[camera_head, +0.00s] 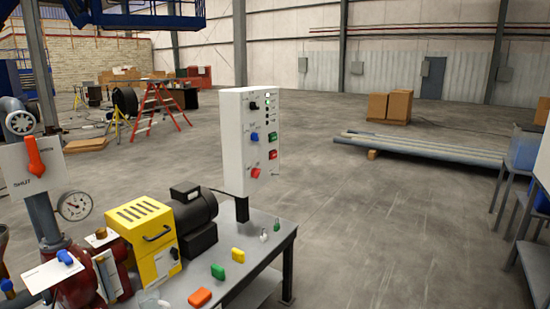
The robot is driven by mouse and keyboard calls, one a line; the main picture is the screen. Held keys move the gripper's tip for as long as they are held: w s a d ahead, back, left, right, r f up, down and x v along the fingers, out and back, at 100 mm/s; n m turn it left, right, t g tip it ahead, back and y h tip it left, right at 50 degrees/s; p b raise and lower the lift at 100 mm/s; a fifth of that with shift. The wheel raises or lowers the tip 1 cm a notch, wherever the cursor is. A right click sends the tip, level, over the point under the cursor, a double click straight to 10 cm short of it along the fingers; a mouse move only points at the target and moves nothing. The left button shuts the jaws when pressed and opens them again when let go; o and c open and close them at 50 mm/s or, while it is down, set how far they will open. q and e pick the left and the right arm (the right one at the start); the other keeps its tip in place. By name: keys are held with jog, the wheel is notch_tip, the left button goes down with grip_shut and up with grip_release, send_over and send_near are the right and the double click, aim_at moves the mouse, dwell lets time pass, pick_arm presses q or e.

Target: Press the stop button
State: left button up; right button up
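A white control box (238,143) stands on a short black post on the grey metal table, its panel facing right. On the panel are a green control (272,137) with a red control (272,154) below it. In its left column are a black knob (254,106), a blue knob (254,137) and a red knob-like control (255,172). The labels are too small to read, so I cannot tell which red control is the stop button. Neither of my grippers can be made out in the view.
A yellow-covered machine (143,240) with a black motor (195,218) stands left of the box. Orange, green and yellow pieces lie on the table (262,268). A red lever (36,157) and a gauge (74,206) are at far left.

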jog(key=shift+s+f, duration=0.1)
jog(key=shift+s, duration=0.1)
grip_shut()
jog(key=shift+s+f, duration=0.1)
jog(key=shift+s, duration=0.2)
jog(key=shift+w+r, duration=0.2)
jog(key=shift+w, duration=0.3)
jog(key=shift+s, duration=0.15)
jog(key=shift+s+f, duration=0.2)
jog(key=shift+s, duration=0.15)
jog(key=shift+w+r, duration=0.1)
jog(key=shift+w, duration=0.15)
